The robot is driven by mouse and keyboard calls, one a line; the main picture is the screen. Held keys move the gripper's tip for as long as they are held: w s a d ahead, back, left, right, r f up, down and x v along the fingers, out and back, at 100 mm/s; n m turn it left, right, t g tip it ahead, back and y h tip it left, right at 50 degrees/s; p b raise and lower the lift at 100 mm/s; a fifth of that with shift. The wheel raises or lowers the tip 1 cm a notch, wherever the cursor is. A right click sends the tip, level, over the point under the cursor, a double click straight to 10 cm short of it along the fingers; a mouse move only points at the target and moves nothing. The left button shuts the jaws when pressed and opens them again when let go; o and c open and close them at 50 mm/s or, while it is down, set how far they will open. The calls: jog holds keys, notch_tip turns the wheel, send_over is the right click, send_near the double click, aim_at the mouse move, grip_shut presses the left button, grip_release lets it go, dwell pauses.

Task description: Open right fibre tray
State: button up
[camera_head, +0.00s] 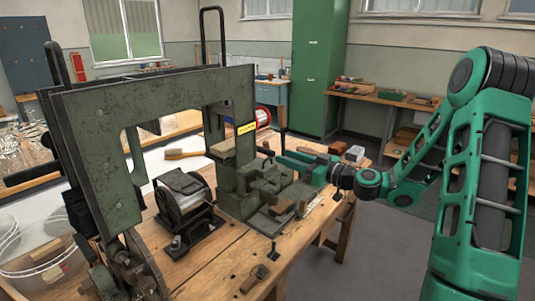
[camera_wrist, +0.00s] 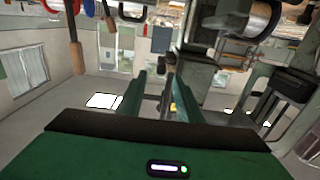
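The grey-green tufting machine (camera_head: 237,180) stands on the wooden bench in the head view, with low stepped metal blocks at its right foot. A flat grey plate (camera_head: 268,222) with small brown pieces lies at the front of these blocks. I cannot tell which part is the right fibre tray. My green gripper (camera_head: 288,162) is above the right end of the blocks, reaching in from the right. In the wrist view its two fingers (camera_wrist: 158,80) are apart, with nothing clearly held between them. Contact with the machine cannot be made out.
A wire spool (camera_head: 186,200) sits on a black stand left of the blocks. A wooden brush (camera_head: 184,154) lies behind it. A tall plate frame (camera_head: 100,140) rises at the left. A small wood-and-metal piece (camera_head: 255,278) lies at the bench front. Open floor is at the right.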

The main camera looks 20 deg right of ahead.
aim_at(275, 153)
jog(key=x, duration=0.8)
jog(key=shift+w+a, duration=0.2)
jog(key=shift+w, duration=0.05)
